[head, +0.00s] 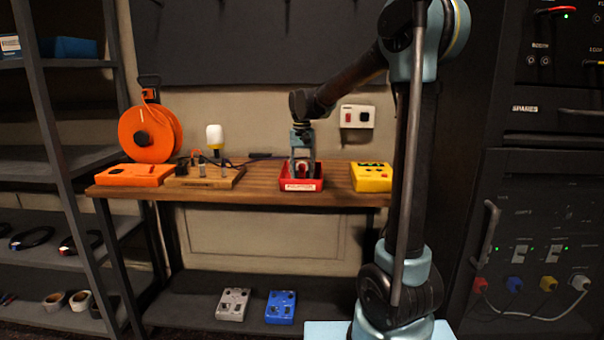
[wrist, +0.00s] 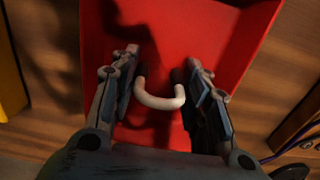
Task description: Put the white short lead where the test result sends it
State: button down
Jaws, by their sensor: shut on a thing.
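The white short lead (wrist: 160,101) is a small pale U-shaped cable with dark ends, seen in the wrist view. My gripper (wrist: 158,82) is shut on it, with a finger at each end. The gripper, also in the head view (head: 302,168), points down into the red tray (head: 301,185) on the wooden bench. The tray floor (wrist: 222,35) lies beneath the lead; whether the lead touches it I cannot tell. The tray's front label is too small to read surely. In the head view the lead is not clearly visible.
On the bench (head: 262,197) stand an orange cable reel (head: 150,134), an orange case (head: 135,175), a wooden board (head: 205,178) with a pale lamp (head: 215,136), and a yellow box (head: 371,177) right of the tray. Grey (head: 232,304) and blue (head: 280,307) boxes sit below.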

jog(key=shift+f, duration=0.55)
jog(key=c, duration=0.9)
grip_release()
jog(key=shift+r, duration=0.1)
notch_tip(320, 180, up, 13)
jog(key=shift+f, duration=0.15)
jog(key=s+d+f, duration=0.3)
jog(key=s+d, duration=0.5)
jog(key=s+d+f, duration=0.4)
jog(key=s+f, duration=0.3)
jog(key=s, duration=0.1)
jog(key=s+d+f+t, duration=0.1)
jog(key=s+d+f, duration=0.4)
jog(key=s+f, duration=0.3)
jog(key=s+d+f+t, duration=0.1)
jog(key=s+d+f, duration=0.3)
jog(key=s+f, duration=0.4)
jog(key=shift+d+f+n, duration=0.15)
jog(key=shift+d+n, duration=0.15)
